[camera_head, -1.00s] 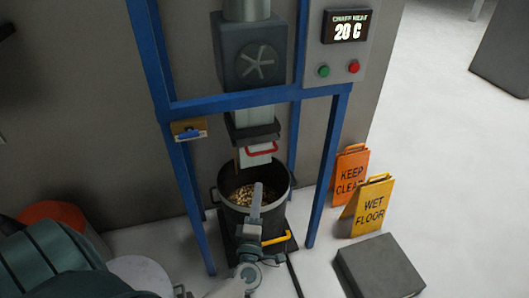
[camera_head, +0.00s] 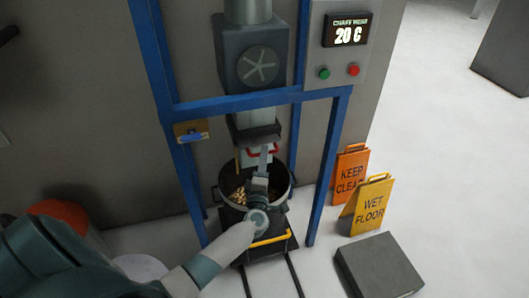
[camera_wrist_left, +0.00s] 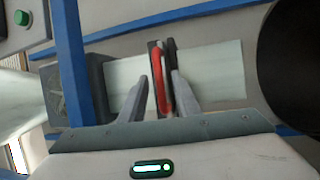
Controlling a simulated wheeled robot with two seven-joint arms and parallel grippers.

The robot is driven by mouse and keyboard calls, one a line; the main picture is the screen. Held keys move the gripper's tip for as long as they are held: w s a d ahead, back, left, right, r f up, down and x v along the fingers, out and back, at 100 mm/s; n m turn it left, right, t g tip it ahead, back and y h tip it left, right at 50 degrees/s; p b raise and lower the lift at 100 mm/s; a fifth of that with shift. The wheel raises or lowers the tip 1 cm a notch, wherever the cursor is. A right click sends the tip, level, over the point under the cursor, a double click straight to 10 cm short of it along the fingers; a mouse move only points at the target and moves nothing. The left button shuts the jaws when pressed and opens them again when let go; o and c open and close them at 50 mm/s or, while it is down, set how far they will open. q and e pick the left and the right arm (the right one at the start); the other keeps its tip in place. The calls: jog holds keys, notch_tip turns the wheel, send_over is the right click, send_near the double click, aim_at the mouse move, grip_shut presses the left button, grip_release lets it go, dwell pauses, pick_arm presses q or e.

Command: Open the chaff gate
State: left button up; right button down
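The chaff gate's red handle (camera_head: 262,149) is on the pale chute below the dark fan housing, partly hidden behind my left gripper (camera_head: 264,158). In the left wrist view the red handle (camera_wrist_left: 162,88) lies between the two fingers of my open left gripper (camera_wrist_left: 160,78), with gaps on both sides. I cannot tell how deep it is between the fingers. Beside the handle is a dark plate (camera_wrist_left: 169,60) crossing the pale chute (camera_wrist_left: 216,66). My right gripper is not in view.
A dark pot (camera_head: 230,183) with light pieces stands below the chute. The blue frame (camera_head: 325,165) has legs on both sides. Two floor signs, KEEP CLEAR (camera_head: 351,172) and WET FLOOR (camera_head: 372,205), and a grey block (camera_head: 380,264) are at the right.

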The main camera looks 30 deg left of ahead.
pick_arm(q)
jog(key=shift+x, duration=1.05)
jog(key=shift+w, duration=0.1)
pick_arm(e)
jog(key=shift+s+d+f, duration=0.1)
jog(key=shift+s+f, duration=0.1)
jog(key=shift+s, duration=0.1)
